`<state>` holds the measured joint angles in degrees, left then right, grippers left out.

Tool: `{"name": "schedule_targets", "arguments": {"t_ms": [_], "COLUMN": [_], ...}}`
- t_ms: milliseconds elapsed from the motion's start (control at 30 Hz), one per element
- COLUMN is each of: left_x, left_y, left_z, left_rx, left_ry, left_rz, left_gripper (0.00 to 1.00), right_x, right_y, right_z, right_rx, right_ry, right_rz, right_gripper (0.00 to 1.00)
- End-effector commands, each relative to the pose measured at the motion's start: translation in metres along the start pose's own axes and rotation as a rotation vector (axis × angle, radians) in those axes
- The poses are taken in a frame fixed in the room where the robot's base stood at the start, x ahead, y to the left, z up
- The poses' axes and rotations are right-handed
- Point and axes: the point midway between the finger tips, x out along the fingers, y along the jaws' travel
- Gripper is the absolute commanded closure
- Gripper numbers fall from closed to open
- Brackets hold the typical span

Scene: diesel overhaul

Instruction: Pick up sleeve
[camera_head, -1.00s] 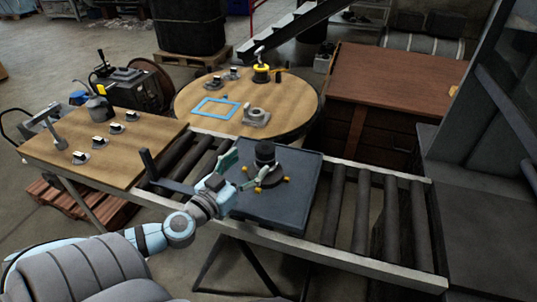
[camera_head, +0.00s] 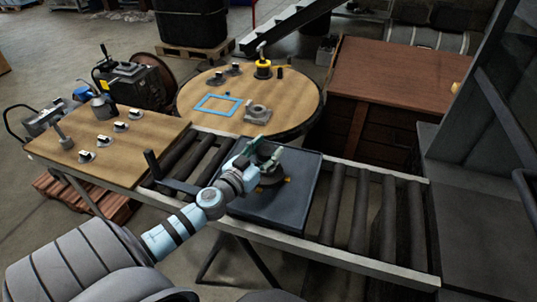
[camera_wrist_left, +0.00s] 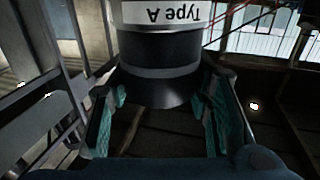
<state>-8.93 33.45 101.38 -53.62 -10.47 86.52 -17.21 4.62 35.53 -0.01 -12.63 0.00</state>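The sleeve (camera_wrist_left: 160,60) looks like a dark upright cylinder with a pale band and a white label reading "Type A", upside down in the left wrist view. It stands on a dark fixture with yellow knobs on the blue-grey tray (camera_head: 285,214), mostly hidden by my left gripper in the head view. My left gripper (camera_head: 264,152) is at the sleeve. In the left wrist view its green fingers (camera_wrist_left: 163,112) are spread either side of the cylinder, with narrow gaps showing. My right gripper is not in view.
The tray rests on a roller conveyor (camera_head: 345,215). A wooden table (camera_head: 150,150) with small parts is at left. A round table (camera_head: 220,120) behind holds a blue frame (camera_head: 218,104), a grey flanged part (camera_head: 257,114) and a yellow-based part (camera_head: 263,70). A brown cabinet (camera_head: 395,80) stands behind right.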

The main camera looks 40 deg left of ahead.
Motion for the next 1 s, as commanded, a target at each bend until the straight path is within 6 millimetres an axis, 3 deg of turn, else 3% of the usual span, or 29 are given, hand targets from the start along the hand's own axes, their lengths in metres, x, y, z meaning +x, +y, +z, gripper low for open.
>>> {"name": "schedule_targets", "arguments": {"t_ms": [33,133,367,533,667,833,1000], "left_x": [0.000,0.000,0.000,0.000,0.000,0.000,0.000], "left_y": [0.000,0.000,0.000,0.000,0.000,0.001,0.001], "left_z": [0.000,0.000,-0.002,-0.017,-0.045,-0.097,-0.147], "left_rx": [0.000,-0.001,0.000,-0.001,0.001,0.000,0.004], "left_ry": [0.000,0.000,0.001,0.003,0.003,0.004,0.005], "left_rz": [0.000,0.000,0.001,0.001,0.002,0.003,0.003], "left_gripper": [0.81,0.96,0.96,0.96,0.96,0.96,0.96], "right_x": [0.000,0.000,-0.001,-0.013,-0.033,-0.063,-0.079], "right_y": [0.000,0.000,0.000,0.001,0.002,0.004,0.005], "right_z": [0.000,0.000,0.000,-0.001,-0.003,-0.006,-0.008], "right_rx": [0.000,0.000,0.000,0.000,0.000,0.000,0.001], "right_ry": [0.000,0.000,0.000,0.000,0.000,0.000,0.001], "right_rz": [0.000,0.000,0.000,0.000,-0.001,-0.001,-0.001], "right_gripper": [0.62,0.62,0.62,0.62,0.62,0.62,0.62]}}
